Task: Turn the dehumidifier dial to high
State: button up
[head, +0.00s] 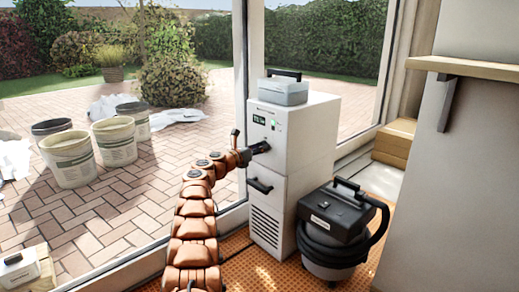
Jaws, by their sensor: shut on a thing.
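The dehumidifier (310,135) is a tall white unit standing on the orange floor by the glass. Its upper front has a small green-lit display (259,120) and a small green light. My gripper (257,149) is at the upper front panel, below the display, with my orange arm reaching up to it from below. The gripper is shut on the dial, which is mostly hidden by the jaws. I cannot read the dial's setting or the display text.
A grey case (283,92) with a dark handle sits on top of the dehumidifier. A black vacuum (335,226) stands close at its right. A dark handle (259,186) juts from the lower front. Several buckets (69,158) stand outside on the paving.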

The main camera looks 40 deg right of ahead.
dwell(0.5)
jog(key=o, duration=1.1)
jog(key=shift+o, duration=0.2)
jog(key=shift+a, duration=0.1)
jog(key=a, duration=1.1)
jog(key=shift+s+a, duration=0.2)
jog(key=shift+a, duration=0.2)
jog(key=shift+a, duration=0.1)
